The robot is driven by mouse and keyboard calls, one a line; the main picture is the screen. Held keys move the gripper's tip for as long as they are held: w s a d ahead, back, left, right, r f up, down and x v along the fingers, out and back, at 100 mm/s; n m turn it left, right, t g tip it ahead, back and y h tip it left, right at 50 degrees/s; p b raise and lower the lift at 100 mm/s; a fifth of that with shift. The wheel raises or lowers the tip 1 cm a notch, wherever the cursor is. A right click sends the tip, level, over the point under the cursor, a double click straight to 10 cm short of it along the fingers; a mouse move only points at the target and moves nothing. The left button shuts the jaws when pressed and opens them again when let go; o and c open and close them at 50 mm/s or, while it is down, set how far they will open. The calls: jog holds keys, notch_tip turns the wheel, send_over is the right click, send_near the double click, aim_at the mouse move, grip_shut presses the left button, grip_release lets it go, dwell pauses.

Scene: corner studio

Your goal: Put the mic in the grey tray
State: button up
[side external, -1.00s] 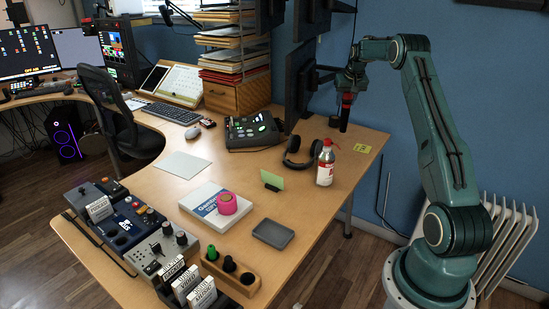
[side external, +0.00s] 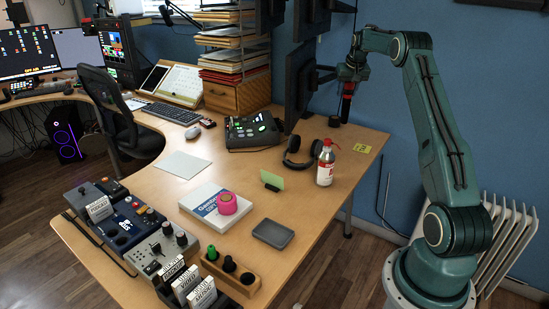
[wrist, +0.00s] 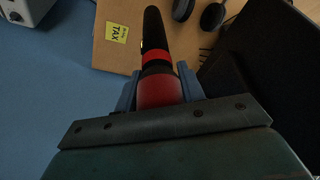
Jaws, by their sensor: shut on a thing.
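The mic is black with a red band and a red section, and my gripper holds it. In the side external view the mic (side external: 346,106) hangs roughly upright above the table's far right corner, beside the monitor. In the wrist view the mic (wrist: 153,35) points away between the fingers, its red part partly hidden by my gripper (wrist: 158,90). My gripper (side external: 349,84) is shut on it. The grey tray (side external: 272,234) is a small, shallow, empty rectangle at the table's near right edge, well away from my gripper.
A pink roll (side external: 227,203) sits on a white box (side external: 205,210) left of the tray. A wooden holder (side external: 231,270) is in front.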

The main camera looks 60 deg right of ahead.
jog(key=w+a+r+n+t+y, duration=0.1)
jog(key=w+a+n, duration=0.25)
jog(key=a, duration=0.85)
jog(key=w+a+n+t+y, duration=0.1)
jog(key=w+a+n+y, duration=0.3)
jog(key=a, duration=0.8)
jog(key=s+a+n+g+y, duration=0.1)
jog(key=s+a+n, duration=0.3)
jog(key=a, duration=0.8)
jog(key=s+a+n, duration=0.3)
jog(key=a+n, duration=0.2)
jog(key=a, duration=0.7)
notch_tip(320, 180, down, 17)
jog(key=shift+r, duration=0.2)
jog(key=shift+f, duration=0.1)
jog(key=shift+f, duration=1.95)
